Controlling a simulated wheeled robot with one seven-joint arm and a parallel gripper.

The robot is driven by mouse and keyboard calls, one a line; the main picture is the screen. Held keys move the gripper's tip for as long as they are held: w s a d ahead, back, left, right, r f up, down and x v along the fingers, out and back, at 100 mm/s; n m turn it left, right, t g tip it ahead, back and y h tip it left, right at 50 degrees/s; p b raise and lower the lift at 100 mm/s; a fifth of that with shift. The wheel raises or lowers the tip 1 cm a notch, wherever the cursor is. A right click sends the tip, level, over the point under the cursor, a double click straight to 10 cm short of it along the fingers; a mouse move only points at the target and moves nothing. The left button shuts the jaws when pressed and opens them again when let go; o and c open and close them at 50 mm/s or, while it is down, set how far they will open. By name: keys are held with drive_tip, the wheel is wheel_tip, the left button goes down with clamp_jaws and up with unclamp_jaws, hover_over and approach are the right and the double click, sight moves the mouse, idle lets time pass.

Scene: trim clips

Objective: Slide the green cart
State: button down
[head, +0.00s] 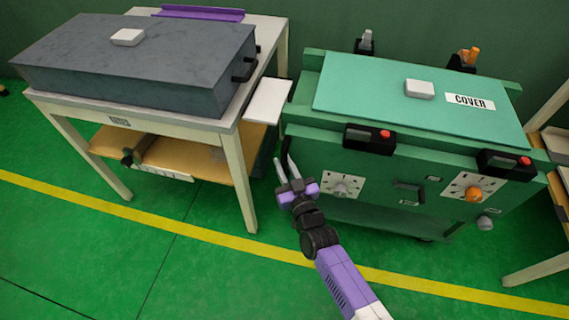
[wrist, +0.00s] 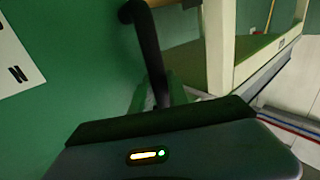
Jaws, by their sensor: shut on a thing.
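The green cart (head: 400,162) stands at the right in the head view, with a lighter green cover on top marked "COVER". A black upright handle (head: 287,147) is at its left front corner. My gripper (head: 286,165) is at this handle and shut on it. In the wrist view the handle (wrist: 147,45) is a dark bar running down towards my gripper, beside the cart's green front panel (wrist: 75,80). The exact contact of the fingers is hidden in the wrist view.
A white-framed table (head: 232,165) with a dark grey box (head: 140,65) stands close to the cart's left. A white side shelf (head: 268,100) fills part of the gap. Another table (head: 545,265) is at the right edge. Green floor with a yellow line (head: 215,237) is clear in front.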

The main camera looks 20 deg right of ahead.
drive_tip(key=shift+w+a, duration=0.1)
drive_tip(key=shift+a, duration=0.2)
drive_tip(key=c, duration=1.6)
unclamp_jaws()
drive_tip(key=shift+w+a, duration=0.1)
drive_tip(key=shift+o, duration=0.2)
drive_tip(key=shift+d, duration=0.2)
drive_tip(key=shift+s, duration=0.25)
drive_tip(key=s, duration=0.7)
drive_tip(key=shift+s+a+p, duration=0.15)
drive_tip(key=shift+s+p, duration=0.1)
drive_tip(key=shift+p, duration=0.2)
